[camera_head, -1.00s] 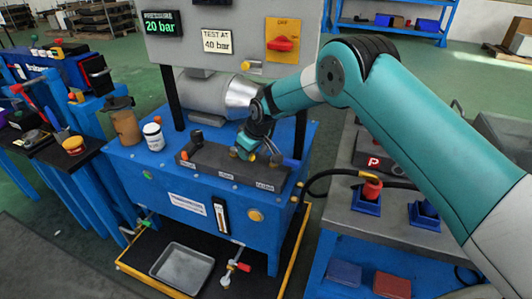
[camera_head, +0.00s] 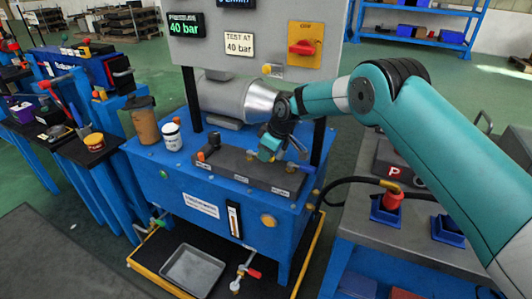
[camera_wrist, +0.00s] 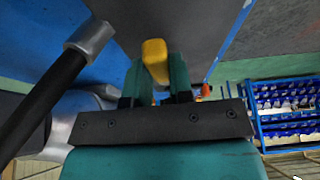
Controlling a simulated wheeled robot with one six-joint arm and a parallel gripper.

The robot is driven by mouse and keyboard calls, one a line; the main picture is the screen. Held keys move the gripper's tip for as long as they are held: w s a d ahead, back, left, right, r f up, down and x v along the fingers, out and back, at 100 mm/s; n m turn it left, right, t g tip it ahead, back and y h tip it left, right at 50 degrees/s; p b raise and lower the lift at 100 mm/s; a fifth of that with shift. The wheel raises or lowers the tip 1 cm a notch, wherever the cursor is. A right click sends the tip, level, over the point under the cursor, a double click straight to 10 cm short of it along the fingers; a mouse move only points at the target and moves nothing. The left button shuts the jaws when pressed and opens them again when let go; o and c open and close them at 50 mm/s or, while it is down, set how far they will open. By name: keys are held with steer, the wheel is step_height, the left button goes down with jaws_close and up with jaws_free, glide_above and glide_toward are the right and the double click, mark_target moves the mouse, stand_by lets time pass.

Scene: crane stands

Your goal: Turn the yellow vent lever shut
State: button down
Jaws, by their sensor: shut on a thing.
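In the wrist view the yellow vent lever (camera_wrist: 154,60) stands between the two teal fingers of my gripper (camera_wrist: 158,80), which are closed on it. In the head view my gripper (camera_head: 268,152) is low over the middle of the dark valve block (camera_head: 232,168) on the blue bench. There the fingers and wrist mostly hide the lever, so its exact angle is unclear. The pressure display (camera_head: 184,24) reads 40 bar, and the sign (camera_head: 238,44) below it reads "TEST AT 40 bar".
A blue-handled valve (camera_head: 297,166) is close on the right of my gripper. A grey cylinder (camera_head: 222,98) lies behind the block. A brown jug (camera_head: 145,122) and white jar (camera_head: 172,136) stand at left. A red switch (camera_head: 303,48) is on the panel, and a grey tray (camera_head: 192,268) lies below.

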steer(key=c, duration=1)
jaws_free()
steer(key=shift+w, duration=0.1)
steer(key=v, duration=1.2)
steer(key=shift+r, duration=0.1)
steer(key=s+r+m, duration=0.1)
steer(key=s+r, duration=0.7)
steer(key=s, duration=0.2)
steer(key=s+d+r+m+g, duration=0.1)
steer(key=s+d+r+m, duration=0.15)
steer(key=s, duration=1.35)
steer(key=s+d+r+m+g, duration=0.15)
steer(key=s+d, duration=0.25)
steer(key=s, duration=1.2)
step_height(320, 180, up, 12)
steer(key=p, duration=1.2)
steer(key=shift+a, duration=0.25)
